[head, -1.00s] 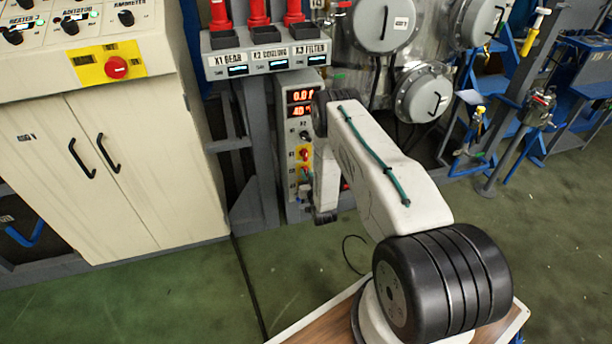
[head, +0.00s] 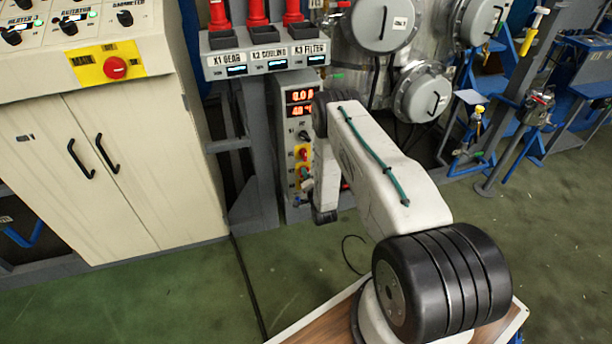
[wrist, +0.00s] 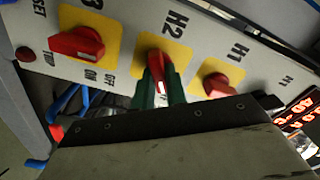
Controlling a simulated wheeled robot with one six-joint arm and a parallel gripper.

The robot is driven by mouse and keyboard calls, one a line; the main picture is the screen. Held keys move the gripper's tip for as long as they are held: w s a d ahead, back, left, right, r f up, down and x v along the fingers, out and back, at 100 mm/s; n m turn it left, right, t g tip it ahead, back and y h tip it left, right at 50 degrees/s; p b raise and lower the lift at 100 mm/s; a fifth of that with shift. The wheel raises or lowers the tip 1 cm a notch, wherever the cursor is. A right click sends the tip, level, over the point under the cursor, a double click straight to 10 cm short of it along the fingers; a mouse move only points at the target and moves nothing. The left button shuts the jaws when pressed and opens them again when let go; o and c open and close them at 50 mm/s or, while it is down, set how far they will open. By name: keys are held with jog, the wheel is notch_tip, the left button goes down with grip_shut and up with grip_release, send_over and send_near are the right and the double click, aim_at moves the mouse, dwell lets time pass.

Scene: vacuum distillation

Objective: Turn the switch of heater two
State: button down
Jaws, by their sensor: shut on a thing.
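The red switch of heater two (wrist: 156,66), on a yellow plate labelled H2, is in the middle of the wrist view. My gripper (wrist: 158,92) has its green fingers on both sides of this knob and is shut on it. The knob's handle points down the picture, between the fingers. The neighbouring red knobs lie more crosswise: H3 (wrist: 77,42) to the left and H1 (wrist: 217,84) to the right.
The box's red digital display (head: 300,103) is above the switches, and a labelled tray (head: 265,60) with red-topped parts is above the box. A white cabinet (head: 150,170) with a red button (head: 115,67) stands left. Round metal vessels (head: 423,92) are at right. Green floor lies open in front.

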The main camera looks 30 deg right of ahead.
jog(key=m, duration=0.6)
jog(key=shift+f, duration=0.15)
jog(key=shift+m, duration=0.4)
jog(key=c, duration=1.4)
grip_release()
jog(key=shift+c, duration=0.2)
jog(key=v, duration=0.7)
jog(key=shift+s, duration=0.35)
jog(key=shift+a, duration=0.1)
